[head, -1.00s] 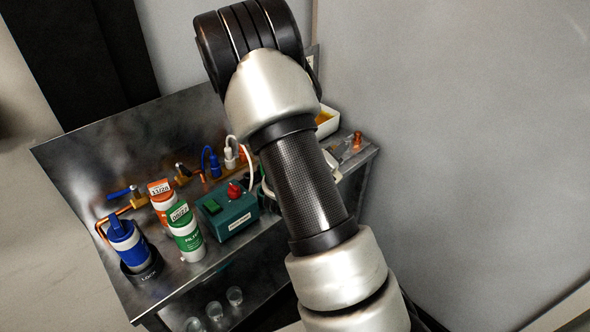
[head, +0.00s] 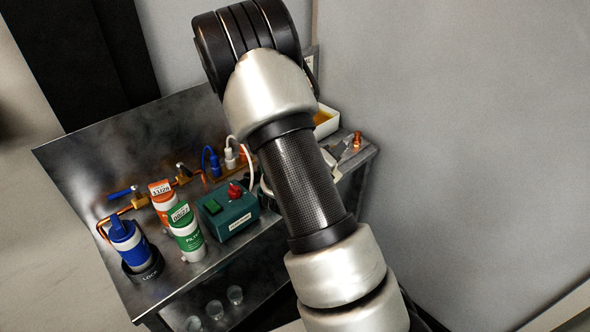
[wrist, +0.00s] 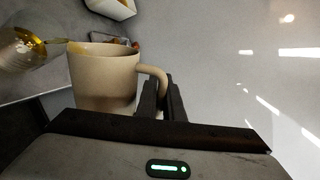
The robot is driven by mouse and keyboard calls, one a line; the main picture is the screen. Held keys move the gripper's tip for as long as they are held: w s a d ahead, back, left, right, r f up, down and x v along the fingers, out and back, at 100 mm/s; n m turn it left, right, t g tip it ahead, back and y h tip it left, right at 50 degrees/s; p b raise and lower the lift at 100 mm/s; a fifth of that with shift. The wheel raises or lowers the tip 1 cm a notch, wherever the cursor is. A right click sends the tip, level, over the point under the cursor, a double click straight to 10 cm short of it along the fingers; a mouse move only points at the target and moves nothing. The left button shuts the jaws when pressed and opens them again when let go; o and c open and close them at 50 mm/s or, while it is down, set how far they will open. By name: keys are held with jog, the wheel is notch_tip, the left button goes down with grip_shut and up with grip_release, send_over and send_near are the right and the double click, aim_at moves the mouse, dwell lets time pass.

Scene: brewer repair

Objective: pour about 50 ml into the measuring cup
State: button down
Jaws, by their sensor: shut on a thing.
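A beige mug (wrist: 103,82) is held by its handle between the dark fingers of my gripper (wrist: 165,88) in the wrist view. Amber liquid shows at the mug's rim. A clear glass cup (wrist: 24,52), which looks like the measuring cup, is left of the mug with amber liquid in it. A thin amber streak spans from the mug's lip to the glass cup's mouth. The glass cup's axis lies sideways in this view, so the mug is tilted towards it. In the head view my arm hides the mug and the cup.
The metal bench (head: 110,180) carries a blue canister (head: 128,243), an orange filter (head: 162,200), a green filter (head: 186,235) and a green control box (head: 228,215). A white tray (head: 332,124) with amber contents stands behind my arm. Several glasses (head: 235,295) stand below.

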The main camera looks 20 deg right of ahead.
jog(key=shift+w+a+r+n+p, duration=0.1)
jog(key=shift+w+r+n+p, duration=0.15)
jog(key=shift+p, duration=0.3)
dwell(0.5)
jog(key=s+d+f+m+t+b, duration=0.1)
jog(key=s+f+m+b, duration=0.2)
jog(key=b, duration=0.8)
jog(key=shift+d+f+m, duration=0.4)
jog(key=shift+f+m, duration=0.65)
jog(key=shift+f, duration=0.15)
jog(key=shift+s+f+b, duration=0.1)
jog(key=shift+b, duration=0.2)
